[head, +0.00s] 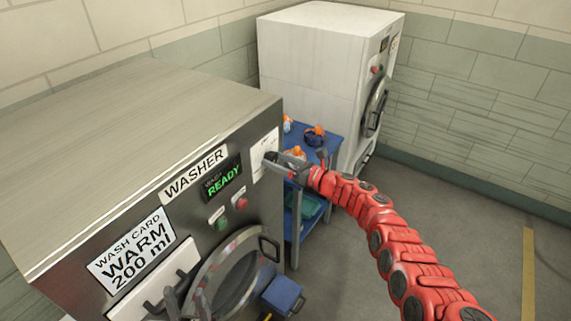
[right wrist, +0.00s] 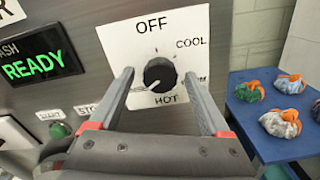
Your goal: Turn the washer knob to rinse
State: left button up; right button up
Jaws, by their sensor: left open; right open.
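The washer knob (right wrist: 160,75) is black and round on a white dial plate (right wrist: 178,28) marked OFF, COOL and HOT, with another label at right partly covered. No rinse label is readable. A white mark on the knob points down and left. My right gripper (right wrist: 168,92) is open, its fingers on either side of the knob; contact cannot be told. In the head view the right gripper (head: 272,162) is at the dial plate and hides the knob.
The washer (head: 130,120) has a display (head: 222,178) reading READY, green and red buttons, and a card saying WARM 200 ml. A blue cart (head: 327,150) with orange-tied bundles stands to its right. A white machine (head: 310,80) stands behind. The floor at right is clear.

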jog(key=shift+s+d, duration=0.25)
jog(key=shift+d, duration=0.3)
jog(key=v, duration=1.6)
jog(key=shift+b, duration=0.3)
jog(key=shift+s, duration=0.1)
